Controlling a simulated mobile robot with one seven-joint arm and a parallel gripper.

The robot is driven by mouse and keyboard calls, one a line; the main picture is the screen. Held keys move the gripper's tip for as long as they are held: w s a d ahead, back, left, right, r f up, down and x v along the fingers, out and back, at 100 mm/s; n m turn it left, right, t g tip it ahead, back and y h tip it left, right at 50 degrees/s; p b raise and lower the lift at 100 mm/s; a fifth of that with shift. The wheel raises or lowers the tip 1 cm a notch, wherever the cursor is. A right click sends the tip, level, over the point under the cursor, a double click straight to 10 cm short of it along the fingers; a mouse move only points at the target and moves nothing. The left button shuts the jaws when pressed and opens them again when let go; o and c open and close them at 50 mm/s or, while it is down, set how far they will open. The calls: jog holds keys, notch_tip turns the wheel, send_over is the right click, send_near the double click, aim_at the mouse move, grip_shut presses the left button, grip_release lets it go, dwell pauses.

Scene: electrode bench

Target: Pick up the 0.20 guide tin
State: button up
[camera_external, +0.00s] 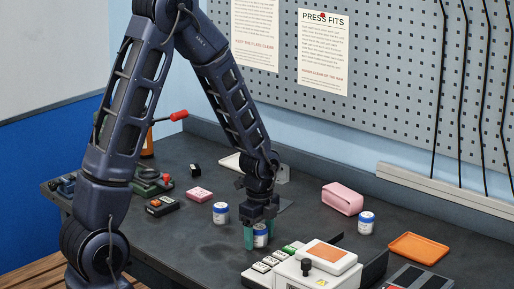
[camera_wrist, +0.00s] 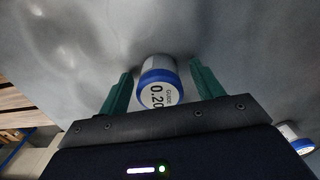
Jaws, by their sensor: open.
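The 0.20 guide tin (camera_wrist: 158,92) is a small white and silver tin with a blue rim; "GUIDE 0.20" reads on its lid in the wrist view. It stands on the dark bench between the green fingers of my gripper (camera_wrist: 161,76), with a visible gap on each side. In the external view the tin (camera_external: 261,237) shows below my gripper (camera_external: 260,240), partly hidden by the fingers. My gripper is open and points down around the tin. I cannot see any finger touching it.
A similar blue-rimmed tin (camera_external: 220,213) stands to the left, and another (camera_external: 366,223) to the right near a pink case (camera_external: 342,199). A white bench device (camera_external: 312,270) stands close in front. A pink block (camera_external: 199,195) and an orange tray (camera_external: 418,248) lie farther out.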

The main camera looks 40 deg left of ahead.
jog(key=c, duration=1.2)
jog(key=shift+o, duration=0.2)
jog(key=shift+r, duration=0.1)
